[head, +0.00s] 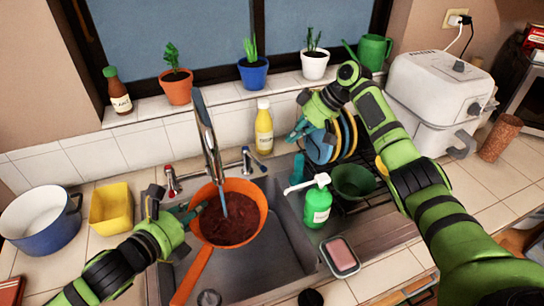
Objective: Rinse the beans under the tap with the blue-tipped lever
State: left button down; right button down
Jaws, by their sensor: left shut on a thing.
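An orange strainer (262,204) holds dark red beans (232,222) over the sink, its long handle pointing toward the front left. My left gripper (188,212) is shut on the strainer's left rim. The metal tap (206,125) stands above it, and a thin bluish stream (223,198) runs from its mouth onto the beans. The blue-tipped lever (247,157) is to the right of the tap; the red-tipped lever (171,178) is to the left. My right gripper (297,132) is raised to the right of the blue-tipped lever, apart from it; its finger opening is unclear.
A yellow bottle (264,128) stands behind the blue-tipped lever. A green soap bottle (317,205), a sponge dish (340,255) and a rack with plates (348,135) are on the right. A yellow tub (111,207) and blue pot (42,220) stand on the left.

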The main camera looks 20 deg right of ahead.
aim_at(262, 165)
pick_arm(q)
jog(key=shift+r, duration=0.1)
pick_arm(e)
jog(key=w+a+f+m, duration=0.1)
jog(key=w+a+f, duration=0.1)
jog(key=a+f, duration=0.3)
notch_tip(262, 165, down, 3)
jog(key=shift+w+a+f, duration=0.1)
jog(key=shift+w+a, duration=0.05)
jog(key=shift+w, duration=0.15)
jog(key=shift+s+a+m+t, duration=0.2)
jog(key=shift+s+a+m, duration=0.2)
jog(key=shift+a, duration=0.15)
jog(key=shift+s+a+m+t, duration=0.25)
jog(key=shift+a+m, duration=0.15)
jog(key=shift+a, duration=0.1)
